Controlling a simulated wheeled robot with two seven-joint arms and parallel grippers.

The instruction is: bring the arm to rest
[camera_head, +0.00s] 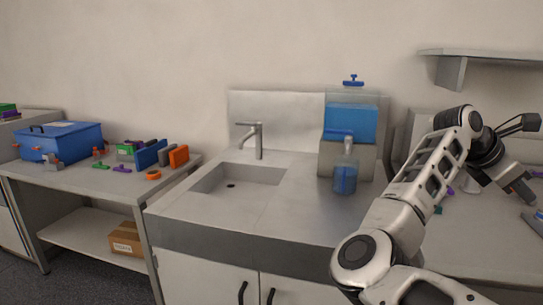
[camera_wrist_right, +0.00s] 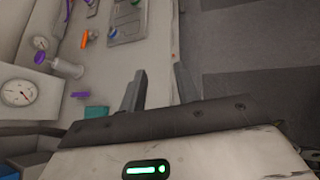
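My right arm (camera_head: 430,170) is white and grey and rises from the lower middle of the head view, bending to the right at its wrist. My right gripper (camera_head: 528,192) is near the right edge, above the right-hand counter. In the right wrist view its two dark fingers (camera_wrist_right: 160,75) stand apart with nothing between them, so it is open and empty. The counter edge and floor show beyond the fingers. My left arm and gripper are not in view.
A sink (camera_head: 238,185) with a tap stands in the middle, beside a blue-filled tank (camera_head: 350,122) and a blue bottle (camera_head: 345,180). A blue box (camera_head: 62,143) sits on the left bench. A gauge (camera_wrist_right: 18,93) and a teal block (camera_wrist_right: 96,113) lie near my right gripper.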

